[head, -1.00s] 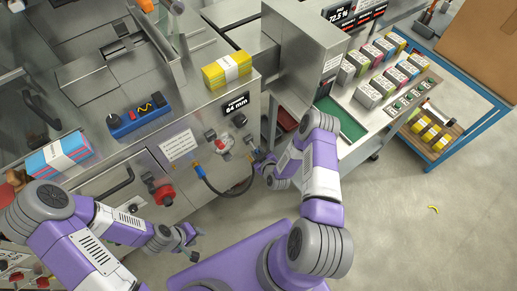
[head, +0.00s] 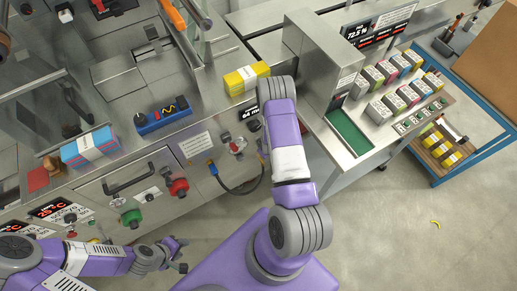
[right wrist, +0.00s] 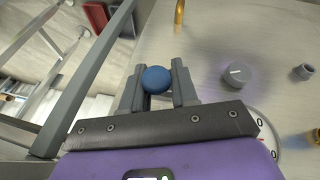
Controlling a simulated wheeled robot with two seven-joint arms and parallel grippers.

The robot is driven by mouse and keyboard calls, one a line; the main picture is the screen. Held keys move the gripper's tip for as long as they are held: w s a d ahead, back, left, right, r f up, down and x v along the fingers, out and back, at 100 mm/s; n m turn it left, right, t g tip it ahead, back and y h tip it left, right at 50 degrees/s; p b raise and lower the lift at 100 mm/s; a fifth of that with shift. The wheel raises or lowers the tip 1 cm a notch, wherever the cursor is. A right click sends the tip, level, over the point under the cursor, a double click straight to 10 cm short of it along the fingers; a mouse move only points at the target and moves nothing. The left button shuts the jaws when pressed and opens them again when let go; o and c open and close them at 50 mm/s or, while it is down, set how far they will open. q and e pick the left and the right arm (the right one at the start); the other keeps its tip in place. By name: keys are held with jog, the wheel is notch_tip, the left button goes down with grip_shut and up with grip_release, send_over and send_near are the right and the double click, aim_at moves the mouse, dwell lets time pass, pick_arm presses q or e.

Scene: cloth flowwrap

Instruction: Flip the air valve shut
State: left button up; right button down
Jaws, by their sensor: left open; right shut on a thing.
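A round blue knob (right wrist: 156,79) sits between the fingers of my right gripper (right wrist: 158,88) in the right wrist view. The fingers are shut on it, at the steel front panel (right wrist: 215,40). I take it for the air valve's handle; the valve body is hidden. In the head view my right forearm covers that gripper and the knob. My left gripper (head: 179,256) is open and empty, low in front of the machine and apart from it.
A red knob (head: 237,145) and a dark hose (head: 240,189) are on the panel left of my right arm. A red button (head: 179,187) and green button (head: 131,217) are further left. The right wrist view shows a grey dial knob (right wrist: 237,75). Floor at the right is mostly clear.

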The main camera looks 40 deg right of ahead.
jog(key=shift+s, duration=0.1)
jog(key=shift+g, duration=0.3)
jog(key=c, duration=0.9)
grip_release()
jog(key=shift+r, duration=0.1)
jog(key=shift+c, duration=0.2)
jog(key=p+v, duration=0.1)
jog(key=v, duration=0.6)
jog(key=shift+r, duration=0.3)
